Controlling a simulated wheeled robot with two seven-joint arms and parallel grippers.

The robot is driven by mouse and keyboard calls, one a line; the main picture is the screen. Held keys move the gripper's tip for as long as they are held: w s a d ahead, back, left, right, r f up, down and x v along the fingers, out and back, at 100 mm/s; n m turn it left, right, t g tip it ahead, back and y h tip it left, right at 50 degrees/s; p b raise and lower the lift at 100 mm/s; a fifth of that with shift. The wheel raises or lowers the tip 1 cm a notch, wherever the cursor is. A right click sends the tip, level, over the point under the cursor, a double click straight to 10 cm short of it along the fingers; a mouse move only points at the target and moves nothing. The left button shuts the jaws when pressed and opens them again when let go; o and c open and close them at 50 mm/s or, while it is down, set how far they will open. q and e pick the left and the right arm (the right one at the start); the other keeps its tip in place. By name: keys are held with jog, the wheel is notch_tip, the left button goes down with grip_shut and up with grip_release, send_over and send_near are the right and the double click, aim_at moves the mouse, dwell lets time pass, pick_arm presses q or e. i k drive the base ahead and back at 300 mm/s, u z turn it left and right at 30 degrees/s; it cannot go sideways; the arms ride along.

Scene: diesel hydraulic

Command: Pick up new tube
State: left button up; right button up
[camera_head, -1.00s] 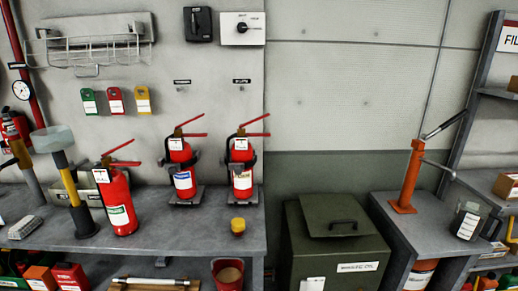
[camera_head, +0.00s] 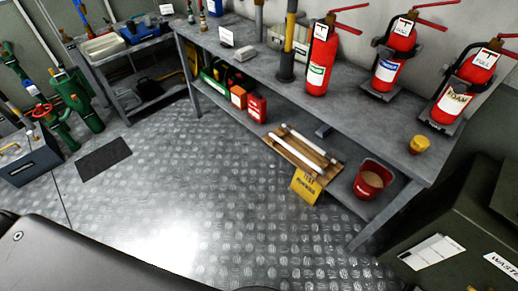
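Two white tubes lie side by side on a brown wooden tray (camera_head: 332,170) on the lower shelf of the grey workbench. One tube (camera_head: 306,143) is nearer the back and the other (camera_head: 299,153) nearer the front. I cannot tell from their look which is the new one. A yellow label (camera_head: 306,187) with the word TEST hangs at the tray's front. Neither of my grippers is in view.
Fire extinguishers (camera_head: 320,65) stand on the workbench top (camera_head: 350,110). A dark green bin (camera_head: 470,215) is at right. The metal floor (camera_head: 220,190) before the shelf is clear.

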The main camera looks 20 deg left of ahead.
aim_at(305, 160)
jog(key=z, duration=0.15)
jog(key=k, duration=0.5)
jog(key=z, duration=1.45)
jog(key=i, duration=0.85)
jog(key=u, duration=0.6)
jog(key=i, duration=0.6)
jog(key=u, duration=0.55)
